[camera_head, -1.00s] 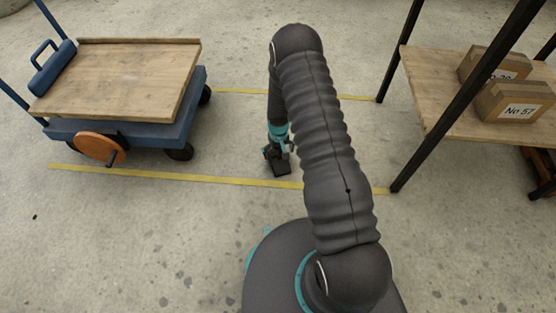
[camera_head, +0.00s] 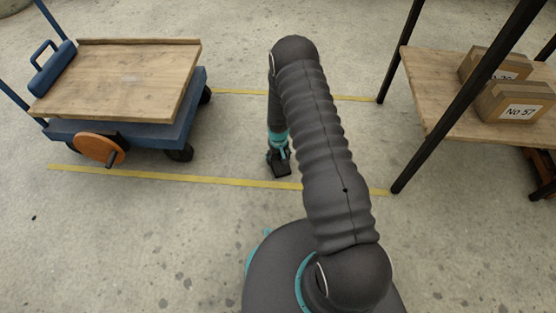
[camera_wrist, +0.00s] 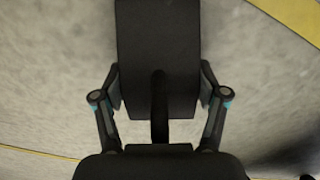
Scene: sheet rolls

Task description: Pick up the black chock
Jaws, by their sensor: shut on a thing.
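The black chock (camera_wrist: 157,45) fills the upper middle of the wrist view, between the two fingers of my gripper (camera_wrist: 159,92). The fingers press on its left and right sides, so my gripper is shut on it. In the head view my gripper (camera_head: 278,160) is low over the floor, by the near yellow line. The chock (camera_head: 281,170) shows there as a small dark block under the gripper. I cannot tell whether it touches the floor.
A blue cart (camera_head: 130,140) with a wooden deck stands to the left. A wooden shelf table (camera_head: 425,95) with black posts and cardboard boxes (camera_head: 515,101) stands to the right. Yellow lines (camera_head: 220,181) mark the floor. The floor between cart and table is clear.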

